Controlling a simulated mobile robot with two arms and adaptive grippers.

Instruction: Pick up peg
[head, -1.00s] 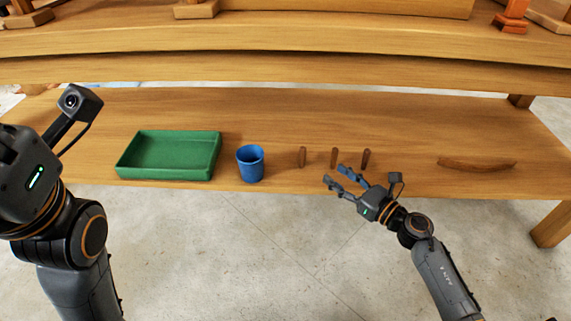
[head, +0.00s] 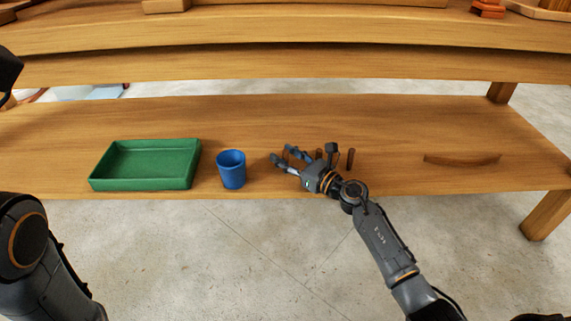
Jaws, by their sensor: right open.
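Three small brown wooden pegs stand in a row on the lower wooden shelf. The left peg (head: 285,156) shows partly between and behind the fingers of my right gripper (head: 281,155). I cannot tell whether the fingers touch it. The middle peg (head: 319,154) is partly hidden behind the gripper's body. The right peg (head: 351,158) stands clear, just right of the wrist. My right gripper is open, its fingers pointing left over the shelf's front part. My left arm shows at the left edge, but its gripper is out of view.
A blue cup (head: 231,170) stands on the shelf left of my right gripper. A green tray (head: 143,184), empty, lies further left. A curved brown wooden piece (head: 462,160) lies at the right. The shelf behind the pegs is bare. A higher wooden surface (head: 300,32) runs above.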

